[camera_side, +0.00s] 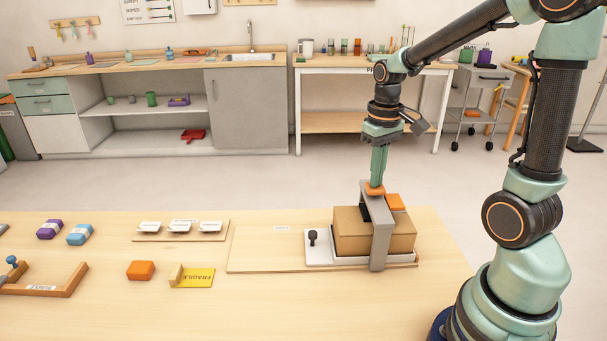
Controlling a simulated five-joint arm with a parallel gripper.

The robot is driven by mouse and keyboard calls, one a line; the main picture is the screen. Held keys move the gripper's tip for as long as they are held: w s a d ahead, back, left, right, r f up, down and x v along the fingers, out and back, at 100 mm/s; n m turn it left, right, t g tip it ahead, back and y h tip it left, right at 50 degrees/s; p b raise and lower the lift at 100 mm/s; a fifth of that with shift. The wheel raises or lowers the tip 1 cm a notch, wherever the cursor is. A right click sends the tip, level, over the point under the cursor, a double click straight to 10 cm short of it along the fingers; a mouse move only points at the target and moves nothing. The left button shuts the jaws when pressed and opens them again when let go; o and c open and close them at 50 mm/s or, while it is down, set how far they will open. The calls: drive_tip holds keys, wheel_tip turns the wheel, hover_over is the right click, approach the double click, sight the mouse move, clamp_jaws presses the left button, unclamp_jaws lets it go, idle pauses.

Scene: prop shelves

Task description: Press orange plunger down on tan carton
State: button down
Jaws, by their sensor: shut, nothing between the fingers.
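The tan carton (352,232) sits on a white base plate (322,256), under a grey arch-shaped frame (379,216). The orange plunger (375,190) shows at the top of this frame. My gripper (377,181) points straight down over the plunger, its fingers shut with nothing between them. The fingertips appear to touch the plunger's top or sit just above it. The plunger's lower part is hidden by the frame, so I cannot tell whether it meets the carton. A second orange piece (396,202) lies at the carton's top right.
A black knob (312,237) stands on the white base, left of the carton. A wooden board (262,254) lies under the base. An orange block (141,270), a yellow labelled piece (196,277) and a white-topped rack (181,232) lie to the left.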

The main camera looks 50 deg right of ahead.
drive_tip(key=shift+r, duration=3.25)
drive_tip(key=s+a+r+n+t, duration=0.2)
drive_tip(key=a+t, duration=0.3)
drive_tip(key=a, duration=0.7)
drive_tip(key=shift+s+a+n+t, duration=0.3)
drive_tip(key=shift+a+n, duration=0.05)
drive_tip(key=shift+n, duration=0.15)
